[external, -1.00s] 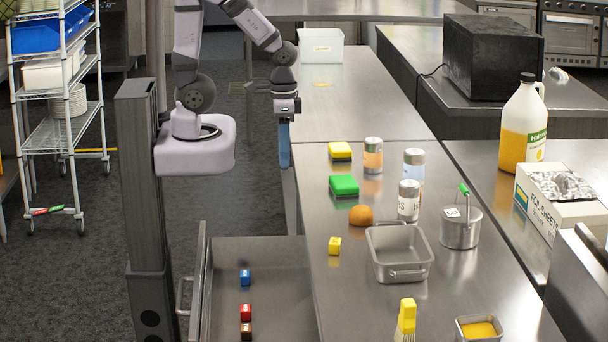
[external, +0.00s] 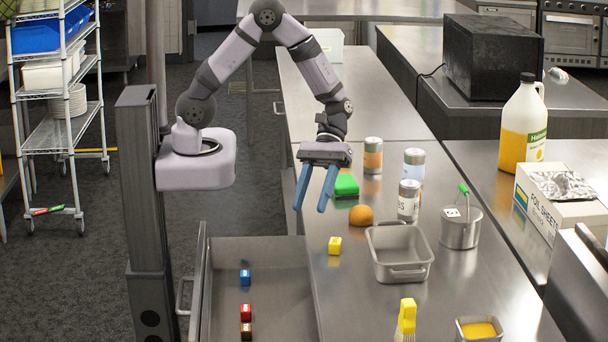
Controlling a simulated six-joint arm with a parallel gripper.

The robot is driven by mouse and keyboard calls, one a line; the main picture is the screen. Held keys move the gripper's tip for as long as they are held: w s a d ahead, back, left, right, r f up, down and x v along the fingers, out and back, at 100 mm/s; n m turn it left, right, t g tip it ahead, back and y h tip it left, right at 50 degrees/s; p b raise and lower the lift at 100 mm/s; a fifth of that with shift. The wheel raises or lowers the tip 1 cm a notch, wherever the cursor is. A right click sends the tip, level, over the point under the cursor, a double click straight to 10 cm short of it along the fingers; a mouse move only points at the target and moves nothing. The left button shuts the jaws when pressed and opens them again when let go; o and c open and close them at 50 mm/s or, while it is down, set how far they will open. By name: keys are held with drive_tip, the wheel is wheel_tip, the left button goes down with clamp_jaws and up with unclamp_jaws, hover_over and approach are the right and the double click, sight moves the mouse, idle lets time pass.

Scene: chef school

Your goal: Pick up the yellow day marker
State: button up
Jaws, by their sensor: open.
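My gripper (external: 310,199) is open and empty, with two blue fingers pointing down.
A yellow-topped brush (external: 406,318) lies in front.

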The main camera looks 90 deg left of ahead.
sight(336, 238)
drive_tip(key=w+d+n+h, duration=0.1)
drive_tip(key=w+d, duration=0.1)
drive_tip(key=w+d+f+n+h, duration=0.1)
drive_tip(key=w+d+n+h, duration=0.1)
drive_tip(key=w+d+f+n+t+h+b, duration=0.1)
drive_tip(key=w, duration=0.1)
drive_tip(key=shift+w+d+n+h, duration=0.2)
drive_tip(key=shift+d+n+h, duration=0.1)
drive_tip(key=shift+d+n, duration=0.1)
drive_tip(key=shift+s+d+f+p, duration=0.25)
drive_tip(key=shift+d+p, duration=0.1)
drive_tip(key=shift+d, duration=0.25)
drive_tip(key=shift+d+f, duration=0.2)
drive_tip(key=shift+d, duration=0.2)
drive_tip(key=shift+s+d+p, duration=0.3)
drive_tip(key=shift+d+p, duration=0.2)
drive_tip(key=shift+p, duration=0.2)
drive_tip(key=shift+p+x, duration=0.9)
drive_tip(key=shift+x, duration=1.1)
drive_tip(key=shift+f, duration=0.2)
clamp_jaws()
